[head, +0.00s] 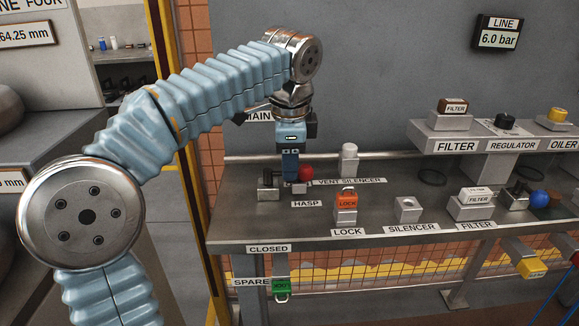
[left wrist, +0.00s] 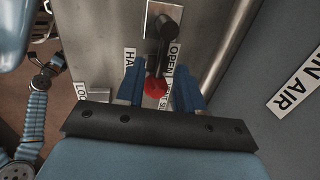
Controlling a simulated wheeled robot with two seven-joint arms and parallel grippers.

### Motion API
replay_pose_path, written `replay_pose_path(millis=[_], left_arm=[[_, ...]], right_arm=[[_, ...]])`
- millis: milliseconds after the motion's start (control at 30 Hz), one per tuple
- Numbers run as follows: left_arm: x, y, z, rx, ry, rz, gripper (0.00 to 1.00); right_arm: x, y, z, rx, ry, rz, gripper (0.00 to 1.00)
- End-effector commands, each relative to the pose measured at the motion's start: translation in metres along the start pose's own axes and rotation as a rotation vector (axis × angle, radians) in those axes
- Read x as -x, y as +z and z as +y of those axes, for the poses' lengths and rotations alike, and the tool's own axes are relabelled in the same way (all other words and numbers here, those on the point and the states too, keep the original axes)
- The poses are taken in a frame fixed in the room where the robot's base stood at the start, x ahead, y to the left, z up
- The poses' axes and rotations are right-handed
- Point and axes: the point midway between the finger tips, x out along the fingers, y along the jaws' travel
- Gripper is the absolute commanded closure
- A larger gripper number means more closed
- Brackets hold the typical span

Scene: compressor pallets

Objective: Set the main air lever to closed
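The main air lever has a black handle (left wrist: 168,52) and a red knob (left wrist: 155,84). Its knob (head: 305,173) also shows in the head view, on the bench beside the HASP label. In the left wrist view the handle runs from its metal base down to the knob, alongside the OPEN label (left wrist: 173,57). The CLOSED label (head: 267,249) is on the bench's front edge. My left gripper (head: 290,178) points down at the lever. Its blue fingers (left wrist: 159,80) are apart, one on each side of the knob; I cannot tell whether they touch it.
An orange lock (head: 346,203), a silencer block (head: 407,210) and filter parts (head: 474,207) stand on the bench (head: 380,237) to the right. A white-topped vent silencer (head: 349,158) stands behind. A yellow post (head: 187,200) rises at the bench's left end.

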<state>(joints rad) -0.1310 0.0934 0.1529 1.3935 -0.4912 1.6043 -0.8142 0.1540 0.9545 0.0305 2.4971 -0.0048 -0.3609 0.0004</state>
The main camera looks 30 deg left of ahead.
Motion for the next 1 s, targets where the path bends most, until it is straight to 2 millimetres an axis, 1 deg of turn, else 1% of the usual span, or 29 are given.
replay_pose_path(millis=[33,100,367,467,600,633,1000], left_arm=[[-0.0044,0.0003,0.0002,0.001,0.0,0.0,0.63],[-0.0071,0.0005,0.0002,0.001,0.001,-0.001,0.63],[-0.0078,0.0004,-0.0001,0.001,0.0,0.0,0.63],[-0.0077,0.0003,-0.0001,0.001,0.0,0.0,0.77],[-0.0077,0.0003,-0.0001,0.0,0.0,0.0,0.98],[-0.0076,0.0003,-0.0001,0.0,0.0,0.0,1.0],[-0.0076,0.0002,0.0,0.0,0.001,0.0,1.0]], right_arm=[[-0.0013,0.0001,0.0006,0.0,0.0,0.0,0.41],[-0.0015,0.0,0.0007,0.0,0.0,0.0,0.41],[-0.0013,0.0,0.0007,0.0,0.0,0.0,0.41],[-0.0013,0.0,0.0007,0.0,0.0,0.0,0.41],[-0.0013,-0.0001,0.0006,0.0,0.0,0.0,0.41],[-0.0013,-0.0001,0.0006,0.0,0.0,0.001,0.41],[-0.0013,-0.0001,0.0006,0.0,0.0,0.001,0.41]])
